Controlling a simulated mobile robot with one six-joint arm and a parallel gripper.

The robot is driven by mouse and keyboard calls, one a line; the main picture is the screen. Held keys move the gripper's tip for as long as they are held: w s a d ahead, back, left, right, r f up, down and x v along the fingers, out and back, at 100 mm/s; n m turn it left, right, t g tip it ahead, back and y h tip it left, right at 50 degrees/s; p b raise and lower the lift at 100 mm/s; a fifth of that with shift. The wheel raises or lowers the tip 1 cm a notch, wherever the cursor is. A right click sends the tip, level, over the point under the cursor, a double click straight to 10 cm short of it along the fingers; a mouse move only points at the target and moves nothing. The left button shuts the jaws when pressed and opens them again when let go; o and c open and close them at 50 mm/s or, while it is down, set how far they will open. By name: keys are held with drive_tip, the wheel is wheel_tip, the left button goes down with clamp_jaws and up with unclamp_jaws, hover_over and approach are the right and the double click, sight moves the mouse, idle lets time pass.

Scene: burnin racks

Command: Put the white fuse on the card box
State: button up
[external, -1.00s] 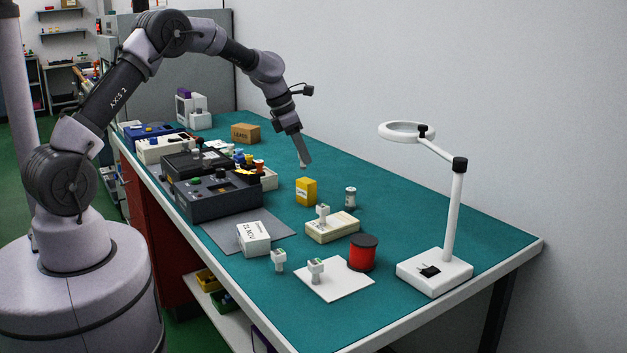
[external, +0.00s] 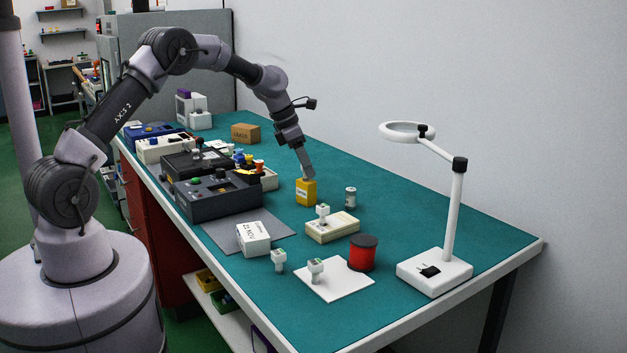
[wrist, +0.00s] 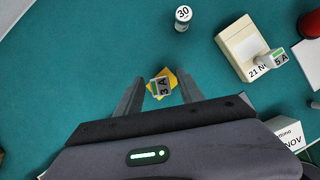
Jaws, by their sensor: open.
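My gripper (wrist: 162,88) is open, pointing down over a small yellow box (external: 306,193) on the green bench. A pale grey-white fuse marked "3 A" (wrist: 163,86) lies between the fingers, with a gap to each. It appears over the top of the yellow box, which shows around it in the wrist view (wrist: 178,76). Whether it rests on the box is hard to tell; in the external view the fingers hide it. I cannot tell whether the yellow box or the brown carton (external: 245,134) farther back is the card box.
Nearby are a jar marked "30" (external: 350,197), a cream block (external: 333,228) with a white-and-green fuse on it, similar fuses (external: 278,261) (external: 316,271), a red spool (external: 362,253) and a magnifier lamp (external: 453,220). Dark instruments (external: 220,197) stand left. The back right bench is clear.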

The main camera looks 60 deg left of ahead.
drive_tip(key=s+d+r+m+p, duration=0.1)
drive_tip(key=s+r+m+p, duration=0.15)
drive_tip(key=s+r, duration=0.45)
drive_tip(key=s+d+r+m+p, duration=0.1)
drive_tip(key=s+r+m+p, duration=0.2)
drive_tip(key=r, duration=0.7)
drive_tip(key=s+d+r+m+y, duration=0.1)
drive_tip(key=s+d+r+m, duration=0.2)
drive_tip(key=s+m, duration=0.4)
drive_tip(key=s+d+r+m+y, duration=0.1)
drive_tip(key=s+d+r+m, duration=0.2)
drive_tip(key=s+m, duration=0.45)
drive_tip(key=s+f+m+t, duration=0.1)
drive_tip(key=s+f+m, duration=0.1)
drive_tip(key=s+m, duration=0.5)
drive_tip(key=s+d+f+m+y+b, duration=0.1)
drive_tip(key=s+m, duration=0.7)
drive_tip(key=shift+f+m+t+y, duration=0.3)
drive_tip(key=shift+f+m+t, duration=0.1)
